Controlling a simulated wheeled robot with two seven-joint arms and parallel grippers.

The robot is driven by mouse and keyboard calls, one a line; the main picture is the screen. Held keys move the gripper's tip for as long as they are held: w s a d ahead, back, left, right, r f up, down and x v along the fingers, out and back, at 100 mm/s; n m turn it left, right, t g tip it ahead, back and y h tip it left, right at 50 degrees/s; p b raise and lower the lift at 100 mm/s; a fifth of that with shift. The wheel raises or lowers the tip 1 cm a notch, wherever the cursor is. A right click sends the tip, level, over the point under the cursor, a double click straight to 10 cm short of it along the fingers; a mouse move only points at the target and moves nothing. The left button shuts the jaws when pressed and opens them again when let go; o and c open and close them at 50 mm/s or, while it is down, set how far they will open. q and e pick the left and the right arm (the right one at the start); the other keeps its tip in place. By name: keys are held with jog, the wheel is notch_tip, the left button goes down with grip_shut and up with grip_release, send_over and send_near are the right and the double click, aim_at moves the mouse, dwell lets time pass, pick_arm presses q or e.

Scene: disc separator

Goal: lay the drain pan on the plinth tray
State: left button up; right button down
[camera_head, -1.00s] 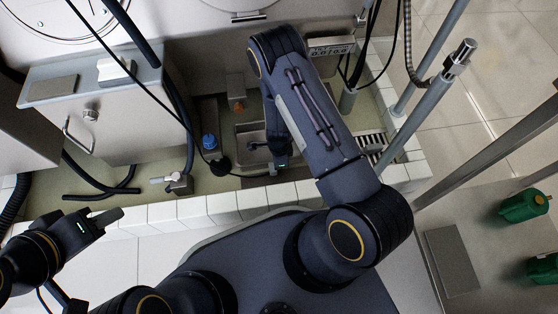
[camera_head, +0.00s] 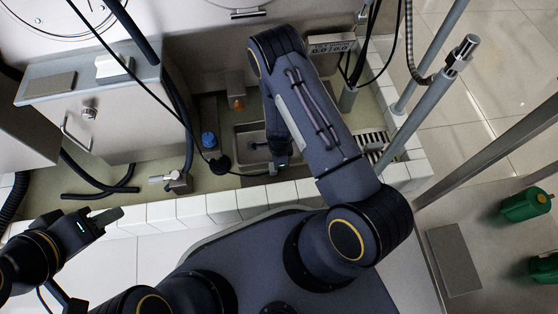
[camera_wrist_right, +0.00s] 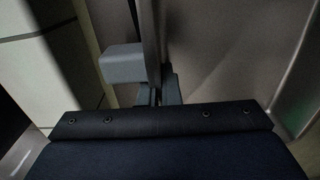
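The drain pan is a shallow rectangular steel pan (camera_head: 244,140) low in the tiled area in the head view, partly hidden by my right arm. My right gripper (camera_head: 281,168) is at the pan's right side. In the right wrist view my fingers (camera_wrist_right: 156,96) stand on either side of a thin upright steel edge, which looks like the pan's rim; the pan's inside (camera_wrist_right: 235,60) lies to the right. The plinth tray appears to be the greenish floor (camera_head: 222,186) inside a white tiled curb. My left gripper (camera_head: 106,216) is empty at the lower left, its finger gap unclear.
A blue-capped item (camera_head: 208,139) and a round black piece (camera_head: 220,165) are left of the pan. A tap fitting (camera_head: 177,181) and dark hoses are further left. A slotted grate (camera_head: 372,142) and grey posts (camera_head: 430,90) are to the right. A steel cabinet (camera_head: 95,110) stands at left.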

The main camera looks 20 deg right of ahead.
jog(key=shift+f, duration=0.1)
jog(key=c, duration=1.6)
grip_release()
jog(key=shift+o, duration=0.2)
notch_tip(320, 180, up, 7)
jog(key=p, duration=0.3)
jog(key=shift+r+p, duration=0.45)
jog(key=shift+r, duration=0.05)
